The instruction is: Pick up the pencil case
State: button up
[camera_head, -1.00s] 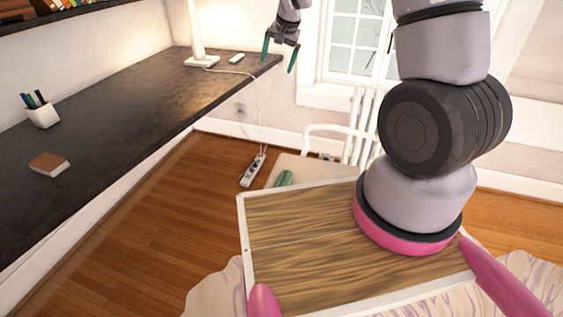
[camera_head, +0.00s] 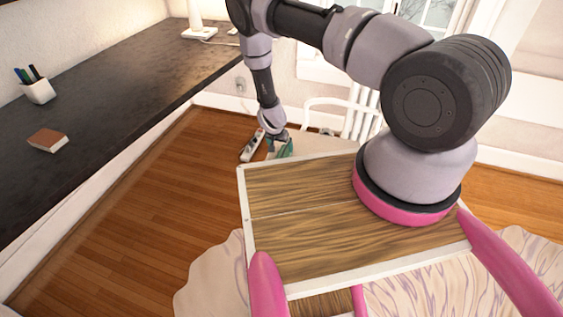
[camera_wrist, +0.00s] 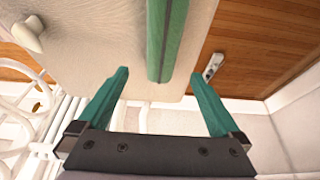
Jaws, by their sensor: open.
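The pencil case (camera_wrist: 166,40) is a long dark green thing with a darker line along it, lying on a pale beige surface (camera_wrist: 95,50). In the wrist view its near end shows between my fingertips, with a gap on both sides. My gripper (camera_wrist: 160,73) has teal fingers spread apart, and nothing is held. In the head view my gripper (camera_head: 281,146) is low over the beige surface, behind my wooden-topped base. There the gripper mostly hides the case, and I cannot tell the remaining height.
A white power strip (camera_head: 252,146) lies on the wood floor beside the beige surface. A white chair (camera_head: 345,118) stands just behind. A dark desk (camera_head: 110,95) at left holds a pen cup (camera_head: 39,92) and a small brown box (camera_head: 48,140).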

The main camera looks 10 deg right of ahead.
aim_at(281, 156)
jog(key=x, duration=0.5)
jog(key=shift+s, duration=0.1)
jog(key=shift+s+a+f+x, duration=0.1)
jog(key=shift+a+x, duration=0.05)
jog(key=shift+x, duration=0.75)
jog(key=shift+s+a+f+x, duration=0.1)
jog(key=shift+a+x, duration=0.05)
jog(key=shift+x, duration=0.75)
jog(key=shift+s+a+x, duration=0.1)
jog(key=shift+x, duration=0.8)
jog(key=c, duration=1.5)
jog(key=shift+o, duration=0.2)
jog(key=shift+r, duration=0.1)
